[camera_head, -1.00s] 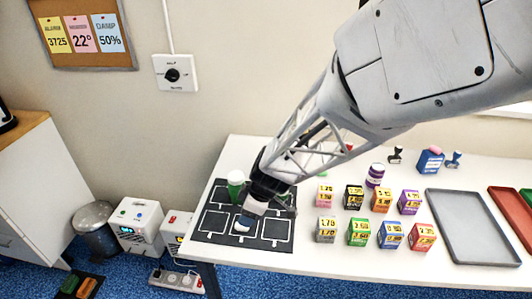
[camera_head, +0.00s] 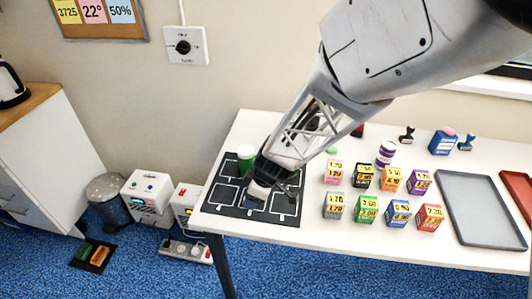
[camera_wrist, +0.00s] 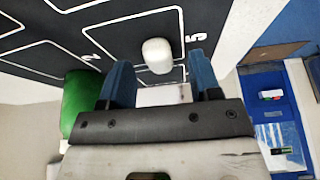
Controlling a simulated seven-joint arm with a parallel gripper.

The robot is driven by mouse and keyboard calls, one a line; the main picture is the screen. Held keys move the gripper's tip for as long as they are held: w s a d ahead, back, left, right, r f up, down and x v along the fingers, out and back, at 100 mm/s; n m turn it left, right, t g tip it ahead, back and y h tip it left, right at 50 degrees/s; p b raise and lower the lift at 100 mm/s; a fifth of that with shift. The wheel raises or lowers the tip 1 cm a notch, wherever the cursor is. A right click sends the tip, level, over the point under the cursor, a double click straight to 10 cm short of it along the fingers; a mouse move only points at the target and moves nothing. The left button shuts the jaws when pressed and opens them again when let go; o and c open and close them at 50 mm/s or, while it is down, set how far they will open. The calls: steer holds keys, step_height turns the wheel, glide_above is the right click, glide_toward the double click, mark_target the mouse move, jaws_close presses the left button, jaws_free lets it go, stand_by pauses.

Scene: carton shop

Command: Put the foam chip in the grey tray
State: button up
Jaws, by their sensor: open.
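The foam chip looks to be the small white rounded piece (camera_wrist: 158,55) on the black marked mat, between the blue fingertips in the wrist view. I cannot make it out in the head view, where my gripper covers that spot. My gripper (camera_head: 254,204) points down at the mat, with its blue fingers apart and one on either side of the chip. I cannot tell whether they touch it. The grey tray (camera_head: 482,206) lies flat and empty at the right of the white table.
The black mat (camera_head: 222,211) has white outlined cells. A green jar (camera_head: 246,152) stands close to my gripper and also shows in the wrist view (camera_wrist: 82,98). Several price-marked cubes (camera_head: 366,208) stand between mat and tray. A purple-and-white roll (camera_head: 386,153) is behind them.

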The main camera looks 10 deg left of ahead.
steer(key=shift+a+f, duration=0.15)
steer(key=shift+f, duration=0.15)
stand_by(0.4)
steer(key=c, duration=1.1)
steer(key=shift+r, duration=0.15)
jaws_close()
steer(key=shift+r, duration=1.45)
steer(key=shift+s+r, duration=0.2)
steer(key=s+d+r, duration=0.1)
steer(key=s+d, duration=0.7)
steer(key=s, duration=0.5)
steer(key=shift+d+r, duration=0.2)
steer(key=shift+d, duration=0.2)
